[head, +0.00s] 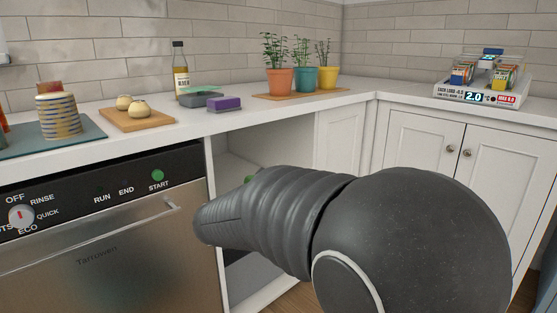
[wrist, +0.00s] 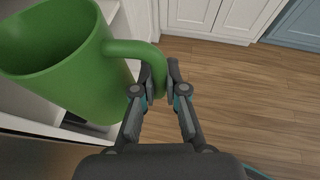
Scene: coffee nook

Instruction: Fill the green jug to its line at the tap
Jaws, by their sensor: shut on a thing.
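The green jug (wrist: 75,70) fills the upper left of the wrist view, its mouth towards the camera and its handle (wrist: 135,50) reaching right. My gripper (wrist: 160,88) is shut on the end of the handle, and the jug hangs beside it over the floor, near the cabinet front. I cannot see a fill line or any water inside it. In the head view my dark arm covers the middle, and the gripper and nearly all of the jug are hidden behind it. The tap is not in either view.
A dishwasher (head: 100,240) stands at the left under the white counter (head: 230,124), beside an open cabinet. The counter holds a bottle (head: 181,75), a purple sponge (head: 224,103), several potted plants and a scale-like stand (head: 486,85). Wooden floor (wrist: 230,110) is clear to the right.

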